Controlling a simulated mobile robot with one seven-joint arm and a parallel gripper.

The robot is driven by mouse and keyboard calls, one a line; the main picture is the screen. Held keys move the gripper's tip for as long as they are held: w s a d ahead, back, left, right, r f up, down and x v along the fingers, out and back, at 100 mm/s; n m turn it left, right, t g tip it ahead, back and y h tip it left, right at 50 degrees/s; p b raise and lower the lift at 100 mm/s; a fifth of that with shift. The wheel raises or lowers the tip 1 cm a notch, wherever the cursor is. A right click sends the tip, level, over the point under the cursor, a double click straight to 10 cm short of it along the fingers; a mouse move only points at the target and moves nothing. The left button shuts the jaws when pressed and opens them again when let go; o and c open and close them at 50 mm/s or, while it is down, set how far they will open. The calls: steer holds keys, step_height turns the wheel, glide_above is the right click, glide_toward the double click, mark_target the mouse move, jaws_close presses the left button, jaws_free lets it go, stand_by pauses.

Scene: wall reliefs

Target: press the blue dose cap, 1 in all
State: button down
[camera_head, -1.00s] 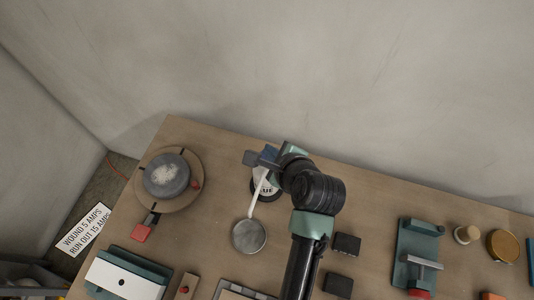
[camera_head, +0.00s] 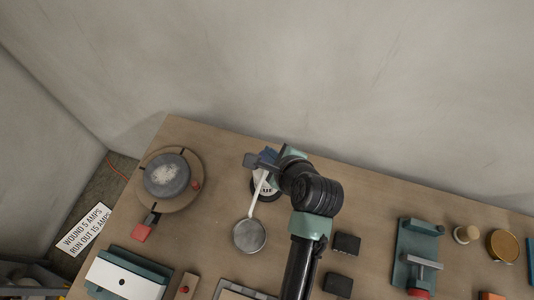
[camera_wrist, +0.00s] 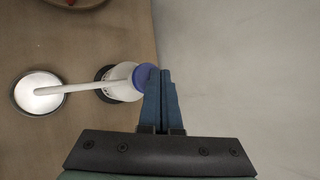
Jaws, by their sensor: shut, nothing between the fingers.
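The blue dose cap (camera_wrist: 143,77) tops a white bottle (camera_wrist: 121,82) in the wrist view. A white spout (camera_wrist: 70,88) runs left from the bottle over a round grey dish (camera_wrist: 38,93). My gripper (camera_wrist: 160,74) is shut and empty, its dark blue fingers overlapping the cap's right edge in that view. I cannot tell whether they touch it. In the head view, my wrist hides most of the bottle's top; its labelled side (camera_head: 264,189) shows below, with the spout reaching the dish (camera_head: 249,235).
A round turntable (camera_head: 168,205) with a grey lump stands left on the wooden bench. Two black blocks (camera_head: 346,243) lie right of my arm. A green fixture (camera_head: 415,245) and round containers (camera_head: 502,246) stand farther right. A plain wall rises behind the bench.

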steer(key=shift+f+b, duration=0.4)
steer(key=shift+f, duration=0.6)
stand_by(0.5)
stand_by(0.3)
steer(key=shift+r+p, duration=1.4)
steer(key=shift+p, duration=0.15)
step_height(320, 180, up, 5)
steer(key=p, duration=0.6)
steer(key=shift+r, duration=0.1)
